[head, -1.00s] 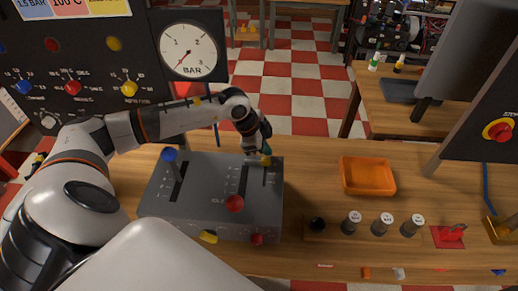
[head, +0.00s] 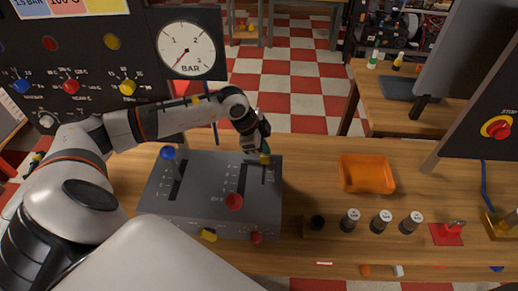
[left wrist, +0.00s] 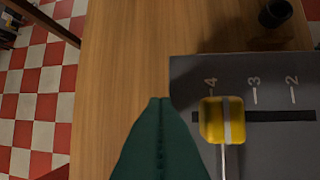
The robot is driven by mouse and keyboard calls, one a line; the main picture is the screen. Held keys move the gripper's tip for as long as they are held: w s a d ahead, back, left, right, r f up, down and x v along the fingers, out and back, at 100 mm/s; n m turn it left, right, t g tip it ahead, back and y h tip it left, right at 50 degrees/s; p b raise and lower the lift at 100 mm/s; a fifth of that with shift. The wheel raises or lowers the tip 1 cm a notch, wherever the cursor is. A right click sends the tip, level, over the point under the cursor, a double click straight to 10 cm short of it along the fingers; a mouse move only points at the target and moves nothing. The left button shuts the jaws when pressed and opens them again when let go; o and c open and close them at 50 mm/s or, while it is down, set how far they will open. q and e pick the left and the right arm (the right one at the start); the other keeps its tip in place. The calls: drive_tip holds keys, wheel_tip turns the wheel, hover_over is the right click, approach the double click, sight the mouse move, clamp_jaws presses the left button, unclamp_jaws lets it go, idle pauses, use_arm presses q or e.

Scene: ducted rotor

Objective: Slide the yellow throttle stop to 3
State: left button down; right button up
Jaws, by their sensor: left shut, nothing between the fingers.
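The yellow throttle stop (head: 265,159) is a knob on a thin stem in the right-hand slot of the grey lever box (head: 205,217). In the left wrist view the yellow knob (left wrist: 210,121) has a pale stripe and stands by the 4 mark, on the side towards 3; the 3 and 2 marks lie further right. My left gripper (left wrist: 160,104), with green fingers, is shut and empty. It is beside the knob, at the slot's 4 end; I cannot tell whether they touch. In the head view its fingertips (head: 264,152) are at the knob. My right gripper is out of view.
The box also carries a blue-knobbed lever (head: 168,153) and a red-knobbed lever (head: 233,201). An orange tray (head: 367,187) and several dark cylinders stand to the right on the wooden bench (head: 300,160). A pressure gauge (head: 186,49) stands behind.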

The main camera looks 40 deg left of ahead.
use_arm(q)
drive_tip(key=shift+s+d+f, duration=0.25)
drive_tip(key=shift+s, duration=0.1)
drive_tip(key=shift+w+a, duration=0.1)
idle(0.3)
drive_tip(key=shift+w+a+r, duration=0.15)
drive_tip(key=shift+w+a, duration=0.25)
drive_tip(key=shift+w, duration=0.25)
drive_tip(key=shift+r, duration=0.15)
drive_tip(key=p+v, duration=0.4)
drive_tip(key=v, duration=0.2)
drive_tip(key=shift+a, duration=0.1)
drive_tip(key=shift+w+r, duration=0.1)
